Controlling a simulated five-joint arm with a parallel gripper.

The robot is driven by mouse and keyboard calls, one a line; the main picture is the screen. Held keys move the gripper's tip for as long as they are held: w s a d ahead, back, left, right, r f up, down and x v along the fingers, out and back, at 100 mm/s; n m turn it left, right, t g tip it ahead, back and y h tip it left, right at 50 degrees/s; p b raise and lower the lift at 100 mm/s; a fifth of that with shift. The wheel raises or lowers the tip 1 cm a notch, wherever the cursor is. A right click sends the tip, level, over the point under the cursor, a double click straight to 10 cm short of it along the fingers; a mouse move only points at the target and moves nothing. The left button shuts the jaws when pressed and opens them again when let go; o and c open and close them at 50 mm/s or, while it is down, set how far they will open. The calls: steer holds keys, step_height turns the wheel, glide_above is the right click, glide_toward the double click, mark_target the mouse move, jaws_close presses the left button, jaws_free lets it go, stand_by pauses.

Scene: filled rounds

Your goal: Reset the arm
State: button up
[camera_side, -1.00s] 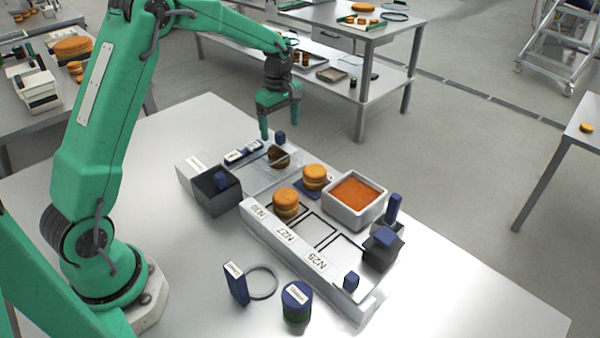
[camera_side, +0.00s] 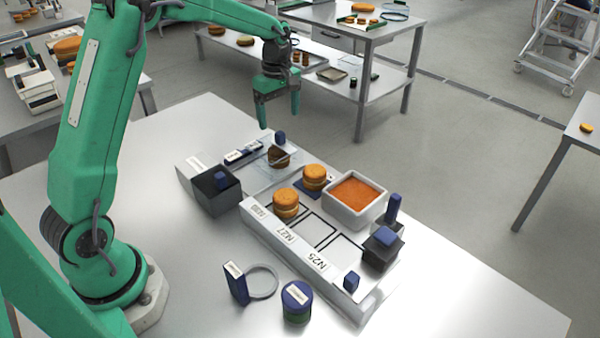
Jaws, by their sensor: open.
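My gripper (camera_side: 278,112) is open and empty. It hangs in the air above the far part of the work tray, with its fingers pointing down and apart. Below and near it, a brown round piece (camera_side: 278,156) sits behind a clear pane at the tray's far end. Two orange filled rounds, one nearer (camera_side: 286,203) and one farther (camera_side: 315,177), stand on the tray (camera_side: 262,224). A white square dish (camera_side: 355,199) of orange filling stands to their right.
A dark box (camera_side: 214,193) with a blue block stands left of the tray, and another dark box (camera_side: 382,250) stands at its right. A ring (camera_side: 263,282), a blue block (camera_side: 236,284) and a blue-lidded jar (camera_side: 297,301) stand in front. The table's left part is clear.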

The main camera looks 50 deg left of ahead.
steer(key=s+d+r+m+t, duration=0.1)
steer(key=s+d+r+m, duration=0.25)
steer(key=s+r, duration=0.25)
steer(key=s+d+r+m+t, duration=0.2)
steer(key=s+d+r+m, duration=0.1)
steer(key=s+r+m, duration=0.3)
steer(key=s+d+f+m+t, duration=0.1)
steer(key=s+m, duration=0.3)
steer(key=s, duration=0.4)
steer(key=s+d+m+t, duration=0.1)
steer(key=s+d+m, duration=0.2)
steer(key=s, duration=0.4)
steer(key=shift+s+f+m, duration=0.35)
steer(key=shift+s+m, duration=0.05)
steer(key=shift+m, duration=0.05)
steer(key=shift+w, duration=0.1)
